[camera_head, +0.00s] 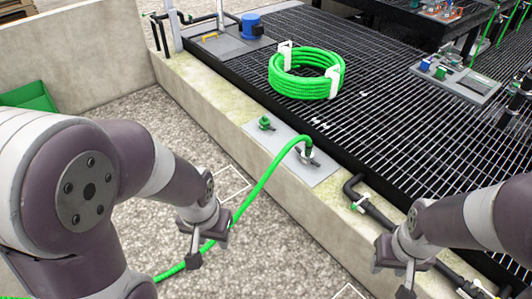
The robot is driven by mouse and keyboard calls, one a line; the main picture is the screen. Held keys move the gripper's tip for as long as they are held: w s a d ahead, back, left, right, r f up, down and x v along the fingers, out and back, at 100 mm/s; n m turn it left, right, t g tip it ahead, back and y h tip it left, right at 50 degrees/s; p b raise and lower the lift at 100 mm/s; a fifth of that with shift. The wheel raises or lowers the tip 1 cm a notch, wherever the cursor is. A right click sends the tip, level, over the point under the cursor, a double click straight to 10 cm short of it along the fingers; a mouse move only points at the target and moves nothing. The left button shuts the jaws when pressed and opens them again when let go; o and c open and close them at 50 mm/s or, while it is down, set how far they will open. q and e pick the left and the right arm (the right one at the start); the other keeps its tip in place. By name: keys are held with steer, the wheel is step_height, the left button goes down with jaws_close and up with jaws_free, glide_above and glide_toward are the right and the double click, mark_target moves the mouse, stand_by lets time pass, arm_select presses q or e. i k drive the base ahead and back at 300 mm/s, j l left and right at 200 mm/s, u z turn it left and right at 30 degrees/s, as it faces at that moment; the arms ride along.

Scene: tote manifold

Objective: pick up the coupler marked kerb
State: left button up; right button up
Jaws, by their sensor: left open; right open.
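A grey plate (283,141) lies on top of the concrete kerb. A green hose (257,190) arches up from the gravel and ends at a metal coupler (307,155) on this plate. A small green fitting (265,123) stands on the plate to the left of it. No "kerb" marking is readable, so I cannot tell which piece bears it. My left gripper (207,252) is open and points down over the gravel, in front of the kerb. Its fingers overlap the hose in the picture, and no grip on it shows. My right gripper (392,282) is open, near the kerb at lower right, apart from the plate.
A coiled green hose (304,88) rests on white holders on the black grating (390,90). A blue motor-like unit (251,25) stands at the back. Dark pipework (370,207) runs along the kerb at right. A green bin (28,97) is at far left. Open gravel lies before the kerb.

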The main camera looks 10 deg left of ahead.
mark_target(307, 155)
steer(key=z, duration=0.45)
steer(key=i+j+z, duration=0.5)
steer(key=j+z, duration=0.3)
steer(key=i+j+z, duration=0.25)
steer(key=j, duration=0.15)
steer(key=j+z, duration=0.25)
steer(key=i+j, duration=0.1)
steer(key=j, duration=0.45)
steer(key=i+j, duration=0.1)
steer(key=j, duration=0.5)
steer(key=i+j+z, duration=0.1)
steer(key=j, duration=0.45)
steer(key=i+j, duration=0.15)
steer(key=j, duration=0.45)
